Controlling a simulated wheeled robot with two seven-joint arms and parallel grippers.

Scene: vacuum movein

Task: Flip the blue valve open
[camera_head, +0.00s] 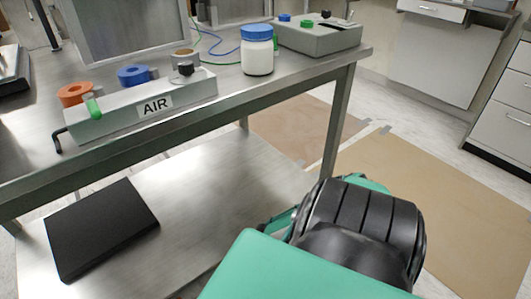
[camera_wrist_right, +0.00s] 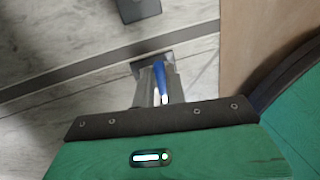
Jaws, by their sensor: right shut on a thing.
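In the right wrist view my right gripper (camera_wrist_right: 160,88) is shut on a narrow blue piece, which looks like the handle of the blue valve (camera_wrist_right: 160,76). The grey fingers stand on both sides of it and hide much of it. A grey fitting (camera_wrist_right: 139,66) shows at the fingertips. In the head view my green right arm fills the bottom right, and the right gripper and this valve are hidden. My left gripper is in neither view.
A steel bench (camera_head: 222,97) holds an AIR box (camera_head: 155,103) with an orange knob (camera_head: 76,93) and a blue knob (camera_head: 133,75), a blue-lidded jar (camera_head: 257,55) and a grey control box (camera_head: 318,38). A black slab (camera_head: 98,228) lies on the lower shelf (camera_head: 205,215).

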